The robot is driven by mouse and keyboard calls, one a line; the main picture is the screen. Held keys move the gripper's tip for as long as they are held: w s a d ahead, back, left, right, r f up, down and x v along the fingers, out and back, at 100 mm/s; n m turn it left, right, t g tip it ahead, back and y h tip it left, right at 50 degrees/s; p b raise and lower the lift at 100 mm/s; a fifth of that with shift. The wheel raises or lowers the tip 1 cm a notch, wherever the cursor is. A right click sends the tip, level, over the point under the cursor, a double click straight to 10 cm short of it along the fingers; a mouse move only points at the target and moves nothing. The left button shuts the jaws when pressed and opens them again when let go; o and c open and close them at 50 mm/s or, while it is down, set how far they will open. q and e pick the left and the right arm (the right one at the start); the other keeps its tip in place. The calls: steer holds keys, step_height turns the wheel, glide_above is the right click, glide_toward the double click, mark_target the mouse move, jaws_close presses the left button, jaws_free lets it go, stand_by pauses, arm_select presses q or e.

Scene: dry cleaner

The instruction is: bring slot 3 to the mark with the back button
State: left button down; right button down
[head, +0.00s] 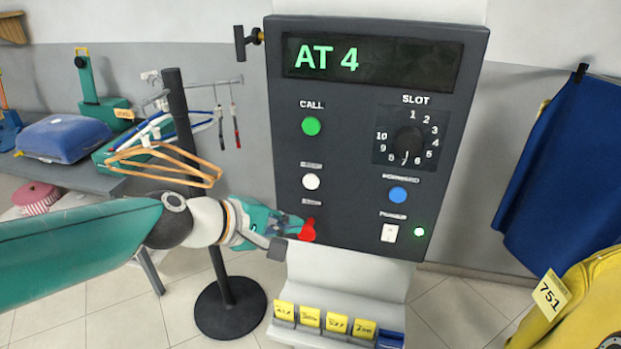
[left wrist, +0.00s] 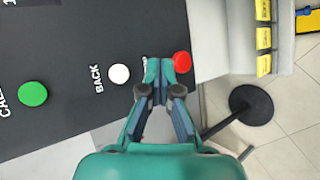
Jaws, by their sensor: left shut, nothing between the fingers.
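The dark control panel (head: 350,190) has a display (head: 370,62) reading "AT 4". The back button (head: 311,182) is white; its label "BACK" is legible in the left wrist view, where the button (left wrist: 119,74) lies left of my fingertips. A red button (head: 307,230) sits below it. My left gripper (head: 290,223) is shut and empty, its tips beside the red button (left wrist: 182,62); I cannot tell whether they touch it. The slot dial (head: 408,140) has its white pointer toward the bottom. My right gripper is not in view.
The panel also carries a green call button (head: 311,126), a blue forward button (head: 397,195), a white power switch (head: 389,233) and a lit green lamp (head: 419,231). A black stand (head: 228,300) and orange hangers (head: 165,160) are at left. Yellow tags (head: 335,322) line the ledge below.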

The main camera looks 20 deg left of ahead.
mark_target(311, 182)
arm_select(q)
steer(key=shift+d+r, duration=0.1)
steer(key=shift+r, duration=0.15)
steer(key=shift+w+p, duration=0.9)
steer(key=shift+w, duration=3.5)
steer(key=shift+w, duration=0.1)
steer(key=shift+w, duration=0.3)
